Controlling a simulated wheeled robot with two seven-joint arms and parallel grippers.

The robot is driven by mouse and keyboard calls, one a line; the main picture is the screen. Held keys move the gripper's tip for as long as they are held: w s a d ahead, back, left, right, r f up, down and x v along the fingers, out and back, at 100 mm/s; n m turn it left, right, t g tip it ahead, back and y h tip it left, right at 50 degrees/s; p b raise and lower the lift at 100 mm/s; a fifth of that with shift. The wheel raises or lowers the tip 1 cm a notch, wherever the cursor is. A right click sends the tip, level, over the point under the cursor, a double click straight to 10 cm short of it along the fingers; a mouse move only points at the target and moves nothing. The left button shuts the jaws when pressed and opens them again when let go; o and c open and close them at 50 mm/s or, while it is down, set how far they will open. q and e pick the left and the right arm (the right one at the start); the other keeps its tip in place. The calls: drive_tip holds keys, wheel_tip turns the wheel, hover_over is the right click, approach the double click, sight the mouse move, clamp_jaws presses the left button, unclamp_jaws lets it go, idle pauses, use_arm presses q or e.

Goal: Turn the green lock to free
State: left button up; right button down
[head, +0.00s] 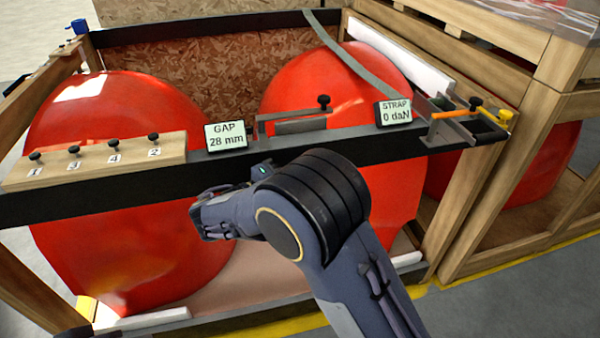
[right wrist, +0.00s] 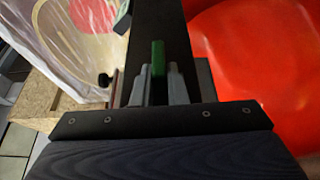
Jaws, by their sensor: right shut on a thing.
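The green lock (right wrist: 158,53) shows in the right wrist view as a narrow upright green piece. My right gripper (right wrist: 159,82) is shut on it, with one grey finger on each side. The lock stands beside a long dark beam. Which setting it points to cannot be read. In the head view, my right arm comes in from the bottom right and reaches the front of the black crossbar (head: 330,148). The wrist hides the fingers and the lock there. My left gripper cannot be made out.
Two red nosecones (head: 120,110) sit in a wooden crate. On the crossbar are a GAP sign (head: 226,135) reading 28 mm, a STRAP sign (head: 395,111) reading 0 daN, and a wooden block (head: 100,160) with numbered black knobs. An orange lever (head: 455,112) is at right.

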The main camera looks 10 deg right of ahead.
idle(0.3)
drive_tip(key=c, duration=1.4)
unclamp_jaws()
drive_tip(key=shift+c, duration=0.2)
drive_tip(key=shift+a, duration=0.1)
drive_tip(key=v, duration=0.7)
drive_tip(key=shift+s+a, duration=0.2)
drive_tip(key=shift+a, duration=0.1)
drive_tip(key=shift+f, duration=0.1)
